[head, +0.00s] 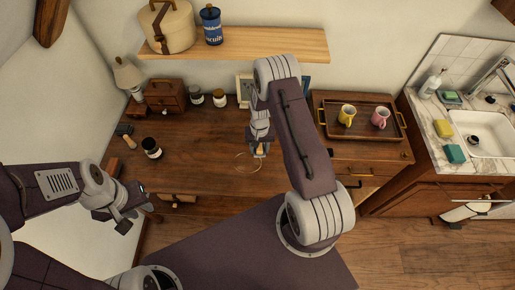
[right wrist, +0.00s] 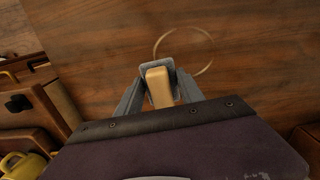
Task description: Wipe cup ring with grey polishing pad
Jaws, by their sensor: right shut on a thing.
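The cup ring (head: 240,168) is a thin pale circle on the brown wooden desk (head: 205,150). It also shows in the right wrist view (right wrist: 211,50), with most of its outline visible. My right gripper (head: 259,150) is shut on the polishing pad (right wrist: 159,88), which has a beige block-like grip and a grey edge at its far end. The pad is at the ring's lower left edge in the right wrist view and hides part of it. I cannot tell whether the pad touches the wood. My left gripper (head: 136,216) is open and empty, near the desk's front left edge.
A dark jar (head: 151,147) and a brush (head: 126,135) lie left on the desk; two jars (head: 207,98) and a small drawer box (head: 165,95) stand at the back. A tray (head: 333,128) with yellow and pink mugs is on the right. The desk's middle is clear.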

